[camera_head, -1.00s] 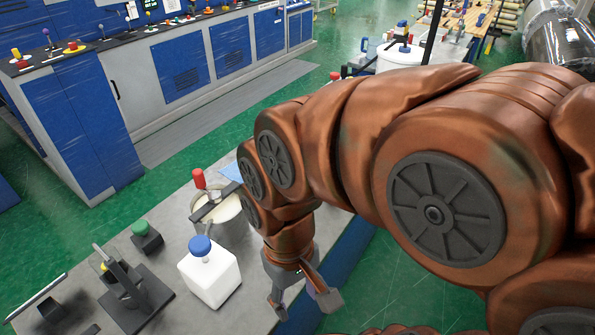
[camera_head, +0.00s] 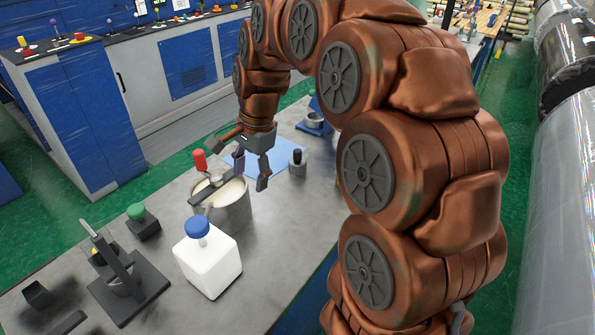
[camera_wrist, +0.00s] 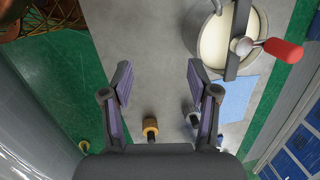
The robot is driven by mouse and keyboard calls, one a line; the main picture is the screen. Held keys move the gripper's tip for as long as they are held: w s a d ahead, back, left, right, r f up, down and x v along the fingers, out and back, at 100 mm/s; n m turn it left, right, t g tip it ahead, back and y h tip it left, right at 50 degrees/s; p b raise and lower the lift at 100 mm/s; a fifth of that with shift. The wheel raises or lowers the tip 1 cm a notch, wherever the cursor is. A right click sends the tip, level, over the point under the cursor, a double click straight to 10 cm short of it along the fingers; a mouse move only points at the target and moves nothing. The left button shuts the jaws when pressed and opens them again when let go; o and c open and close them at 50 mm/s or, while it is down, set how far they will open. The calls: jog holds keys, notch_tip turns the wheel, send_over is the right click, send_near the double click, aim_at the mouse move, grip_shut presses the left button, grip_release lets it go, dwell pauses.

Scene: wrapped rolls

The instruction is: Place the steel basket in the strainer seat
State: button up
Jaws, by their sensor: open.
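My gripper (camera_head: 240,164) is open and empty above the bench, beside the pot in the head view. In the wrist view its two fingers (camera_wrist: 159,82) stand wide apart with bare bench between them. A small steel cup with a black top (camera_head: 297,164) stands by the blue mat; it looks like the steel basket, though I cannot be sure. It also shows in the wrist view (camera_wrist: 191,117), partly behind the right finger. A round steel fitting on a blue base (camera_head: 314,121) stands at the bench's far end; I cannot tell whether it is the strainer seat.
A steel pot of cream-coloured contents (camera_head: 236,212) has a bar and red-handled tool across it. A white blue-capped bottle (camera_head: 209,265), green button box (camera_head: 142,222) and black press stand (camera_head: 128,289) are nearer. A blue mat (camera_head: 285,149) lies beyond. A brass-topped piece (camera_wrist: 150,128) shows in the wrist view.

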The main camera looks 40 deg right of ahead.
jog(key=w+d+f+m+t+b, duration=0.2)
jog(key=w+d+f+m+b, duration=0.3)
jog(key=w+d+m, duration=0.55)
jog(key=m+t+h+b, duration=0.1)
jog(key=m+b, duration=0.4)
jog(key=m, duration=0.4)
send_over(299, 151)
jog(key=s, duration=0.2)
notch_tip(299, 151, down, 8)
jog(key=shift+s+r, duration=0.1)
jog(key=shift+t, duration=0.3)
jog(key=shift+d+p+x, duration=0.15)
jog(key=shift+p+x, duration=0.4)
jog(key=shift+x, duration=1.35)
jog(key=shift+d+p+x, duration=0.1)
jog(key=shift+p+x, duration=0.4)
jog(key=shift+x, duration=1.4)
jog(key=shift+s, duration=0.1)
grip_shut()
